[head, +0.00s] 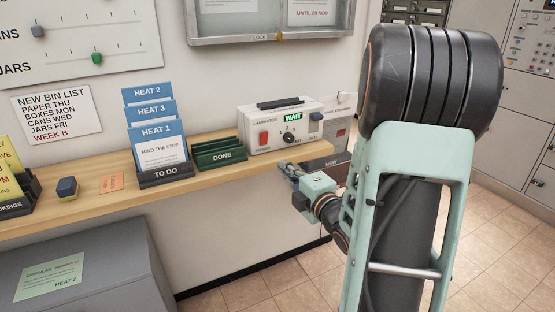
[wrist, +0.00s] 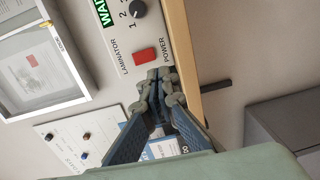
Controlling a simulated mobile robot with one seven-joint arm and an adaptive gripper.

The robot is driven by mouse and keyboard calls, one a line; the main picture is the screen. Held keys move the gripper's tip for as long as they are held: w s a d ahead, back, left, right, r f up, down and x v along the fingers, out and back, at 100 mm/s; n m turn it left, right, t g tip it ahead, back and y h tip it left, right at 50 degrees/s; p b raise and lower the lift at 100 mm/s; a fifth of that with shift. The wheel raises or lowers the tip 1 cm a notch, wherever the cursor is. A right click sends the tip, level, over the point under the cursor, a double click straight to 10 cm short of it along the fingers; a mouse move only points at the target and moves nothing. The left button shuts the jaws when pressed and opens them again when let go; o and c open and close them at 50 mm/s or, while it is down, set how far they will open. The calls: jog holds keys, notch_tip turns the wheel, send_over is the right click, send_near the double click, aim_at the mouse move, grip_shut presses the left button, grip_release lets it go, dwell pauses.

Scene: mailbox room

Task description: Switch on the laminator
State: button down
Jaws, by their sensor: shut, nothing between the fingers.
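The laminator (head: 270,136) is a white box on the wooden shelf, with a black handle on top and a lit green WAIT display (head: 293,117). Its red power switch (head: 263,139) is at the left of the front panel, beside a black dial (head: 288,138). In the wrist view the red switch (wrist: 144,56) and the dial (wrist: 137,9) show sideways. My gripper (head: 284,166) is shut and empty, low in front of the laminator by the shelf edge. In the wrist view its fingertips (wrist: 158,76) are close to the switch; I cannot tell whether they touch.
Left of the laminator stand a green DONE rack (head: 219,153) and a TO DO rack (head: 166,174) with blue HEAT cards. A grey cabinet (head: 90,265) stands below the shelf.

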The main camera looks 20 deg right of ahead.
jog(key=shift+s+f, duration=0.15)
jog(key=shift+s, duration=1.1)
